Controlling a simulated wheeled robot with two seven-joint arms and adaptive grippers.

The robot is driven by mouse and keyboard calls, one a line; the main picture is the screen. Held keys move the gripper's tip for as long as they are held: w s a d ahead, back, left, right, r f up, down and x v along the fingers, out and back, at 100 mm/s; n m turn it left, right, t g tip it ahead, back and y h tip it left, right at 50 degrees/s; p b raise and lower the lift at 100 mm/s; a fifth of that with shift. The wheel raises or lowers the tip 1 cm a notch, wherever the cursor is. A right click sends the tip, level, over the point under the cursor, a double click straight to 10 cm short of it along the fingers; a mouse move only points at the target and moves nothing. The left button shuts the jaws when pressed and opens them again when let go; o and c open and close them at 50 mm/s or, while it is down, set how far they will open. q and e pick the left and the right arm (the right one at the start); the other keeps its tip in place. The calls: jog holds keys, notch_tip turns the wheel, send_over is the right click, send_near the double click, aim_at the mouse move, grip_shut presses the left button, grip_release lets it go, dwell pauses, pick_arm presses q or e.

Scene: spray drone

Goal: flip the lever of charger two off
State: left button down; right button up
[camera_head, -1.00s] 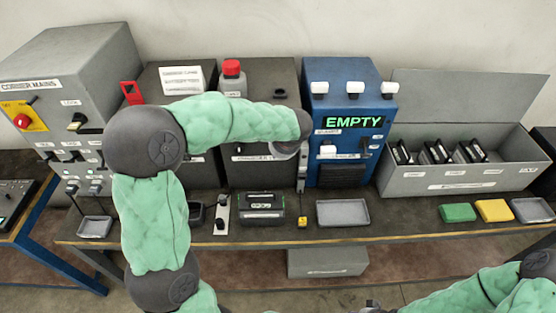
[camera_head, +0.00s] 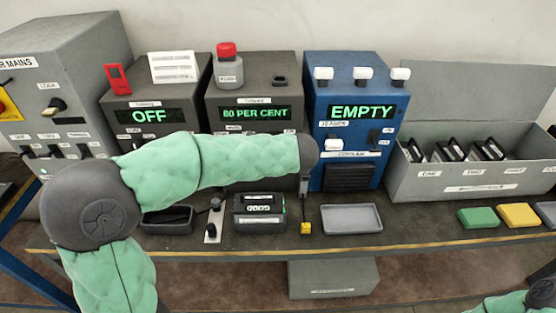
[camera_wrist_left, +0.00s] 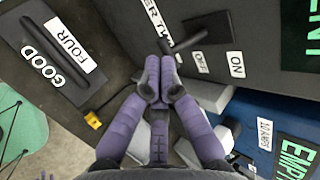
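Two dark grey chargers stand side by side in the head view. The left charger (camera_head: 150,97) reads OFF. The middle charger (camera_head: 255,92) reads 80 PER CENT, and my left forearm covers its lower front and its lever. In the left wrist view a black lever (camera_wrist_left: 208,28) stands out from a dark panel beside an OFF label (camera_wrist_left: 203,63) and an ON label (camera_wrist_left: 236,65). My left gripper (camera_wrist_left: 160,75) has its purple fingers together, empty, close to this lever; contact cannot be told. My right gripper is out of view; only part of that arm shows.
A battery (camera_head: 258,212) marked GOOD and FOUR lies before the chargers, with a yellow plug (camera_head: 306,228) beside it. A grey tray (camera_head: 351,220) is empty. The blue EMPTY machine (camera_head: 348,165) stands close on the right. A grey bottle (camera_head: 228,68) stands on top.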

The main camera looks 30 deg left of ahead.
pick_arm(q)
jog(key=shift+r, duration=0.25)
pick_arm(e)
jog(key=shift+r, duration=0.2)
pick_arm(q)
jog(key=shift+r+p, duration=0.55)
jog(key=shift+r, duration=0.15)
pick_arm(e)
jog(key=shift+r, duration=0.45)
